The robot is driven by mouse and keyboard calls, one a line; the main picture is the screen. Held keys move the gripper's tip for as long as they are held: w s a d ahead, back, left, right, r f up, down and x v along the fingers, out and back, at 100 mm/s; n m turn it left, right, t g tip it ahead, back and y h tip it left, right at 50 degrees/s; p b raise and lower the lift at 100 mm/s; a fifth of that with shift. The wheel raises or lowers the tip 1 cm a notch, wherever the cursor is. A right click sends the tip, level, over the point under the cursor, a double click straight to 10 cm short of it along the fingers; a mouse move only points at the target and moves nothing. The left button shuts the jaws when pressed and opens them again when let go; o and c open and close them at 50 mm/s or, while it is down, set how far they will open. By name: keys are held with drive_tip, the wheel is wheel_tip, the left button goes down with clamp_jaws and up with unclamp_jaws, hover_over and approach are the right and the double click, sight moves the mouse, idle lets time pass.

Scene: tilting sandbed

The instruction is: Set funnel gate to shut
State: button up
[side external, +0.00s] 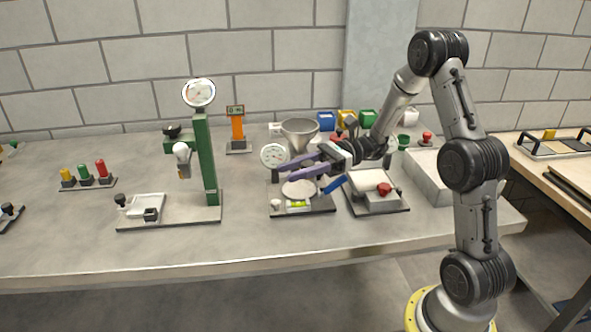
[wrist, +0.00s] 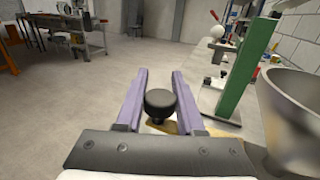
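The grey metal funnel (side external: 300,129) stands behind my gripper (side external: 290,172) in the side view; its wide bowl fills the right edge of the wrist view (wrist: 295,115). My gripper's two purple fingers (wrist: 159,72) are apart, with clear space between the tips. A round black knob (wrist: 160,102) shows between the fingers in the wrist view, above a tan plate (wrist: 172,127). It looks like the gate's knob, but its link to the funnel is hidden. I cannot tell whether the fingers touch it. The gate's position is hidden.
A round dial gauge (side external: 273,155) stands close by the fingers. Below is a base with a pale disc (side external: 299,189) and a green level vial (side external: 298,204). A green column stand (side external: 205,160) is to the left. A box with a red knob (side external: 384,189) is to the right.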

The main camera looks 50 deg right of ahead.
clamp_jaws()
idle(1.0)
